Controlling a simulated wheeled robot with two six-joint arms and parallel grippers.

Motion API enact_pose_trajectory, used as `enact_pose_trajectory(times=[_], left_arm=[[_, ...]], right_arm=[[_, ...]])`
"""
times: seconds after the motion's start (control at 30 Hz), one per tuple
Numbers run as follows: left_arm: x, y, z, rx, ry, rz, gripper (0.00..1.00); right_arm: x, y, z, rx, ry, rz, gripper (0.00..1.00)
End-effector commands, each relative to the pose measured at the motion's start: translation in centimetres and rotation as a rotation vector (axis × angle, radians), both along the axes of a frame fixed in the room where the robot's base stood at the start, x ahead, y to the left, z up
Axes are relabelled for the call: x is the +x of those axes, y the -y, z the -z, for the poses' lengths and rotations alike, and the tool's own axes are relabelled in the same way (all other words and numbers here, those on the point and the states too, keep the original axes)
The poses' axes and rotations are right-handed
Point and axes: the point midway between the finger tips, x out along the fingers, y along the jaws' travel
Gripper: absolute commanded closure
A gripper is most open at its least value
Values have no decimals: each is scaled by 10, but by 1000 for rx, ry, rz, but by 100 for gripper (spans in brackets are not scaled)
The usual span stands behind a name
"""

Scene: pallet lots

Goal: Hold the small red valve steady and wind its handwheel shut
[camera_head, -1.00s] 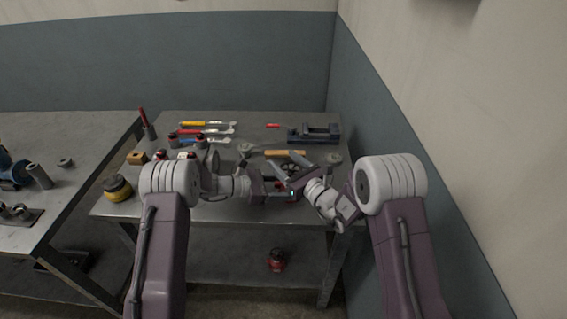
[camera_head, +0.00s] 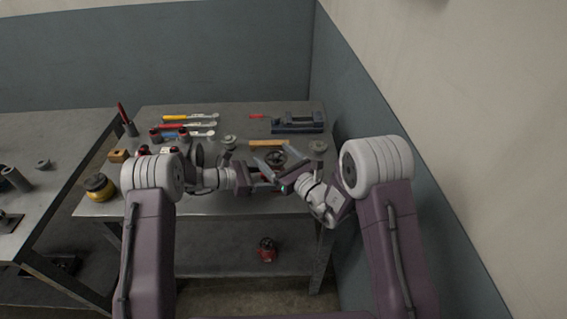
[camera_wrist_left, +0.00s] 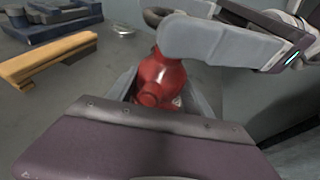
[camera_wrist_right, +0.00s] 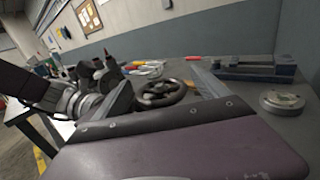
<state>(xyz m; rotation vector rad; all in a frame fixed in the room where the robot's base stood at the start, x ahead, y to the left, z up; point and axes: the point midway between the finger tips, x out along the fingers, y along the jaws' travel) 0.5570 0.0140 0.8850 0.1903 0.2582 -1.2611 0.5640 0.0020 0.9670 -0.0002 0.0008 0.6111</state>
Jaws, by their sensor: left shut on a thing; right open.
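The small red valve (camera_wrist_left: 160,78) stands near the front right of the metal workbench, its body between the fingers of my left gripper (camera_wrist_left: 170,88), which is shut on it. Its dark handwheel (camera_wrist_right: 162,92) shows in the right wrist view, in front of my right gripper (camera_wrist_right: 165,105). My right gripper is open, with its fingers at the handwheel. In the head view the handwheel (camera_head: 276,156) shows just behind the two grippers, and the valve body is mostly hidden by them. I cannot tell whether the right fingers touch the wheel.
A round grey metal piece (camera_head: 318,147) stands to the right. Several wrenches (camera_head: 188,126) lie at back left. A red object (camera_head: 267,250) sits on the lower shelf. A wall borders the right side.

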Motion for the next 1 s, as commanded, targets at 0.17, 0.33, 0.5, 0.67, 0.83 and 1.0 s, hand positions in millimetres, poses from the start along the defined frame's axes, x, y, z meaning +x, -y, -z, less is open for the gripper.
enact_pose_trajectory(times=[0.17, 0.33, 0.5, 0.67, 0.83, 1.0], left_arm=[[0, 0, 0, 0, -1, 0, 63], [0, 0, 0, 0, -1, 1, 63], [0, 0, 0, 0, -1, 1, 63], [0, 0, 0, 0, -1, 1, 63], [0, 0, 0, 0, -1, 1, 63], [0, 0, 0, -1, -1, 1, 63]], right_arm=[[-39, 29, 0, -1, -3, 5, 16], [-66, 47, 0, -2, -1, 3, 16], [-77, 53, -1, -1, 2, 0, 16], [-77, 54, -1, -1, 2, 0, 16], [-72, 52, -2, 13, 8, -19, 16], [-45, 41, -13, 84, 43, -202, 16]])
